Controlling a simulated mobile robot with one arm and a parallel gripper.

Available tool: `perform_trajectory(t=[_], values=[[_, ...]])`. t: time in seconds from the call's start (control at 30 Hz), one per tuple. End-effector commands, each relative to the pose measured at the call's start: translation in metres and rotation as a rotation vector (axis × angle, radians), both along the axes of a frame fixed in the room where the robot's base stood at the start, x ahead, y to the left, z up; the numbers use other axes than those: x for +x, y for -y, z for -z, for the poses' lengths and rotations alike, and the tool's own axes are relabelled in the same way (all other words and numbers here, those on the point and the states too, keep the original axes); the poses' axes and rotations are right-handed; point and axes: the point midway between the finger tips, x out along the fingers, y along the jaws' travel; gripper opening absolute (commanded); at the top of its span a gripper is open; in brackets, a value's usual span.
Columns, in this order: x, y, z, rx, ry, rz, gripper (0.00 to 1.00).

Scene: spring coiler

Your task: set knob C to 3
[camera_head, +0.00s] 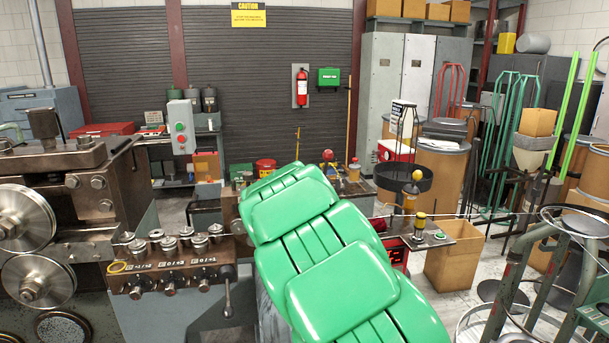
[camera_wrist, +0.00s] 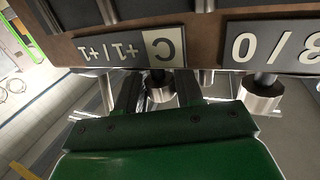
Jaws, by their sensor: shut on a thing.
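Knob C (camera_wrist: 160,92) is a small round metal knob in the wrist view. It sits beside a dark plate with a light square marked C (camera_wrist: 163,46), which appears upside down. My gripper (camera_wrist: 158,92) has one dark finger on each side of this knob and is shut on it. The knob's pointer and setting cannot be read. In the head view my green arm fills the middle and my gripper does not show. The brown control panel (camera_head: 172,278) there has a row of knobs and label plates; I cannot pick out knob C on it.
A neighbouring metal knob (camera_wrist: 262,92) stands close to the right finger in the wrist view, beside another label plate (camera_wrist: 275,47). Several metal posts (camera_head: 185,240) rise from the panel top. A ball-ended lever (camera_head: 228,310) hangs below its right end. Large rollers (camera_head: 25,220) stand at left.

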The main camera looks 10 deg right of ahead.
Motion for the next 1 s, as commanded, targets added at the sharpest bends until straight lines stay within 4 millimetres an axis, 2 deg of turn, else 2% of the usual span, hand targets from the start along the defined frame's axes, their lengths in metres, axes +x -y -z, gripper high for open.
perform_trajectory(t=[0.37, 1.0], values=[[0.0007, -0.0025, -0.0070, 0.006, 0.020, 0.125, 0.06], [-0.0006, -0.0029, 0.0015, 0.006, -0.002, 0.217, 0.06]])
